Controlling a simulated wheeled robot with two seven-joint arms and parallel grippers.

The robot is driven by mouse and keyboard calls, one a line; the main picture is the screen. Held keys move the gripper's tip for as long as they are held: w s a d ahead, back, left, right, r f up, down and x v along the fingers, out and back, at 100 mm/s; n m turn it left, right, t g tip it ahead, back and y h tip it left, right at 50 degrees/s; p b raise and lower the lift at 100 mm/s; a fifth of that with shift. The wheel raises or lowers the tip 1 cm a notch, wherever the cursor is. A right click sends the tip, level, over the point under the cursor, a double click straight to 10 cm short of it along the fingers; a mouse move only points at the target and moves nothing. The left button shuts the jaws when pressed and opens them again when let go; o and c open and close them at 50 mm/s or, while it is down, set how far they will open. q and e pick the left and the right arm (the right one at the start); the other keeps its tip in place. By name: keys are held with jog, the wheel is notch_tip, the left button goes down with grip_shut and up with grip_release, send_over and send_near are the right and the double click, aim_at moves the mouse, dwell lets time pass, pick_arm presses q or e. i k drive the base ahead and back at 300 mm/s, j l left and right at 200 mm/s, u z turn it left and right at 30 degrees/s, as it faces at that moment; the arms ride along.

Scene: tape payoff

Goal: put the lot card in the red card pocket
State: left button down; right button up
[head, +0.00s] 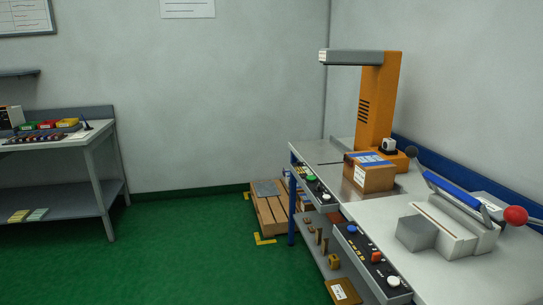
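I cannot make out a lot card or a red card pocket for certain in the head view. A small reddish item (337,217) shows under the front edge of the right-hand bench, too small and partly hidden to identify. Neither of my grippers is in view.
A workbench (425,208) on the right carries an orange machine (377,105), a cardboard box (368,174), a blue-handled lever device (450,222) and button panels (370,262). A pallet (272,214) stands behind. Green floor (180,245) between is clear.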

aim_at(348, 163)
jog(key=i+j+u, duration=0.15)
jog(key=i, duration=0.25)
jog(key=i+u, duration=0.2)
jog(key=i, duration=0.2)
jog(key=i+j+z, duration=0.1)
jog(key=i+z, duration=0.2)
jog(key=z, duration=0.2)
jog(key=i+j+z, duration=0.2)
jog(key=z, duration=0.25)
jog(key=i+j+z, duration=0.3)
jog(key=z, duration=0.2)
